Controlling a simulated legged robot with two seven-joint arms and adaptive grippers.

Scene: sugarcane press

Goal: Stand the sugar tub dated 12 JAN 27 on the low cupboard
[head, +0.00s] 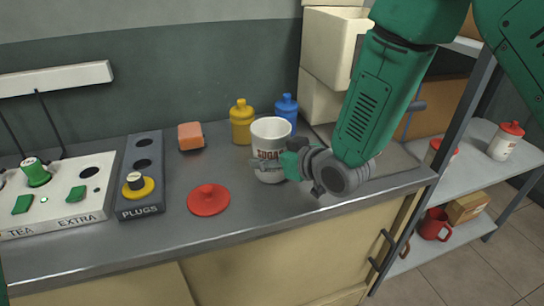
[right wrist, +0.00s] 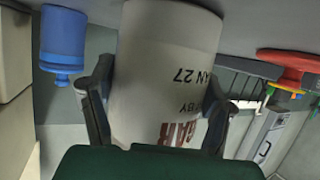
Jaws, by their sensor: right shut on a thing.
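A white sugar tub (head: 270,133) without a lid is upright at the middle of the grey counter. I cannot tell whether its base touches the counter. My right gripper (head: 283,168) is shut on it from the right. In the right wrist view the tub (right wrist: 165,55) appears upside down between the fingers (right wrist: 155,110), its print reading "AN 27", "BY" and part of "SUGAR"; the day is hidden. A red lid (head: 208,199) lies on the counter left of the tub. I cannot tell which surface is the low cupboard. My left gripper is not in view.
Yellow (head: 242,123) and blue (head: 286,108) bottles stand close behind the tub. A plugs box (head: 142,178), a switch panel (head: 60,195) and an orange block (head: 191,136) are to the left. A rack (head: 475,165) at right bears a white red-lidded tub (head: 503,145).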

